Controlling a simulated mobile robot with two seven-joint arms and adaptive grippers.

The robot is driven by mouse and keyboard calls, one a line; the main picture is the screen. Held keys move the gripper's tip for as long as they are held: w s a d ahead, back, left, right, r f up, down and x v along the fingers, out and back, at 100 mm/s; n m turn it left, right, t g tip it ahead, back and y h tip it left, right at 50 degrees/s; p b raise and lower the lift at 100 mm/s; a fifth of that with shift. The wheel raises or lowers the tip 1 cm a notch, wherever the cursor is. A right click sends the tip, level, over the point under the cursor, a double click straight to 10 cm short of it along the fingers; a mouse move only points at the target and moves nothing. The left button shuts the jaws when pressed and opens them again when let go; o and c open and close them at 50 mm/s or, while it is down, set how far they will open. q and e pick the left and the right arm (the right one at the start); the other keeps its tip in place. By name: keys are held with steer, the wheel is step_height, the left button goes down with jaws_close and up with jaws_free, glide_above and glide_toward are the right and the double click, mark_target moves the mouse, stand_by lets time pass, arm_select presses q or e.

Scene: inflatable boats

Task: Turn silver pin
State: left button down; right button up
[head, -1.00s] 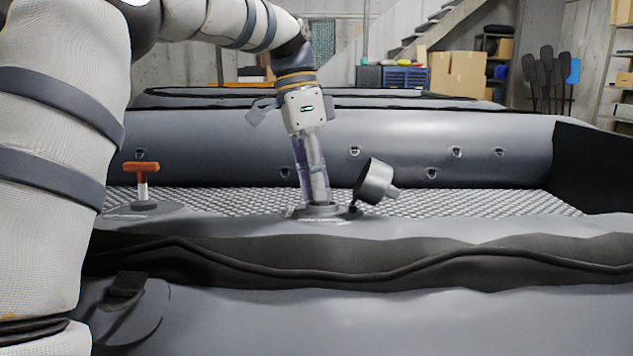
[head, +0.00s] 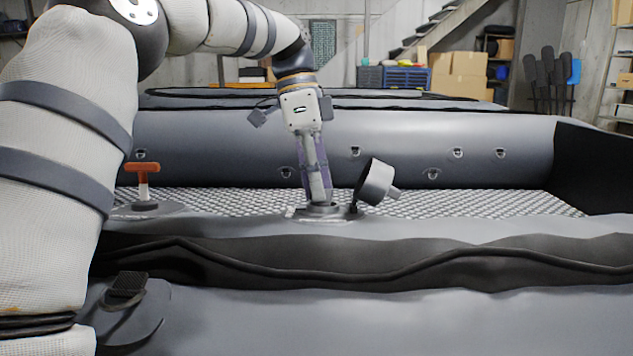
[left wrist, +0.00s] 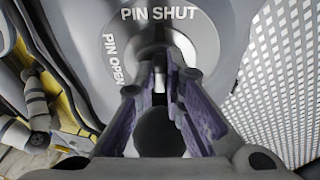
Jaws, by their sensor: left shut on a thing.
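My left gripper (head: 319,203) points down into a round grey valve (head: 299,211) on the near tube of the grey boat. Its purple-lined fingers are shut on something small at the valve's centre. I take this to be the silver pin, mostly hidden by the fingers. In the left wrist view my left gripper (left wrist: 161,78) sits over the centre of the grey valve disc (left wrist: 205,35). "PIN SHUT" is printed beyond the fingertips and "PIN OPEN" to their left. A grey valve cap (head: 376,182) stands tilted open just right of the gripper. My right gripper is not in view.
A red-orange T-handle (head: 142,167) stands upright on another round fitting to the left. The boat's checkered floor (head: 470,203) lies behind the near tube, and its far tube (head: 400,140) rises beyond. A black strap patch (head: 127,285) is at the front left.

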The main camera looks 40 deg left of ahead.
arm_select(q)
steer(key=c, duration=1.7)
jaws_free()
steer(key=v, duration=0.7)
steer(key=shift+a+r, duration=0.1)
steer(key=shift+r, duration=0.2)
